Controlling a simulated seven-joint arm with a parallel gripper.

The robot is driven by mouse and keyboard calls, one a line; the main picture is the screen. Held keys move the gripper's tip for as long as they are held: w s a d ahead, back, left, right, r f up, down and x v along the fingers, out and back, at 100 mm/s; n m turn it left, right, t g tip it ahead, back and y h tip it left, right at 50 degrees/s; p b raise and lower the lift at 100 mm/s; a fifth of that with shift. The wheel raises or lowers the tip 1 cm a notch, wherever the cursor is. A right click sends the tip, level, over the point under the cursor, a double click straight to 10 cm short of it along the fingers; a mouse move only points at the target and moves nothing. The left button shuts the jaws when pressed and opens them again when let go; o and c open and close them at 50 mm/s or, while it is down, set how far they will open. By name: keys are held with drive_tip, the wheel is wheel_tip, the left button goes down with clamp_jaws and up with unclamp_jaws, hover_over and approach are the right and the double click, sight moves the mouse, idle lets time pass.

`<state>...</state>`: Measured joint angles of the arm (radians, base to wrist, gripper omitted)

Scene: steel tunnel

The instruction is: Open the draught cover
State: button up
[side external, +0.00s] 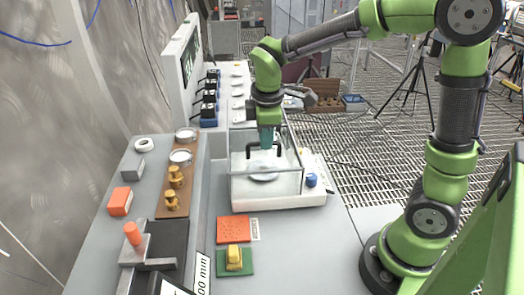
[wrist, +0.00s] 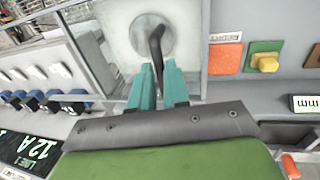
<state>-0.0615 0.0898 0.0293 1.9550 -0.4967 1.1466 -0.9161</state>
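The draught cover (side external: 240,185) is a clear glass box on a white balance, with a pale round pan (side external: 264,177) visible through it. A black arched handle (side external: 281,150) belongs to the cover; it also shows in the wrist view (wrist: 156,42) above the pan. My gripper (side external: 266,146) points down at the middle of the handle from above. In the wrist view, its two teal fingers (wrist: 158,75) lie close on either side of the handle and appear shut on it. I cannot tell whether the cover is raised at all.
A blue knob (side external: 311,180) is on the balance's right side. An orange pad (side external: 233,230) and a green pad with a yellow block (side external: 234,258) lie in front. Brass weights (side external: 174,187) stand on a brown strip to the left. Dark instruments (side external: 209,98) line the back.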

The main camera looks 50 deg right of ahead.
clamp_jaws()
drive_tip(key=w+d, duration=1.2)
drive_tip(key=shift+w+d, duration=0.2)
drive_tip(key=shift+r, duration=0.1)
drive_tip(key=o, duration=0.5)
unclamp_jaws()
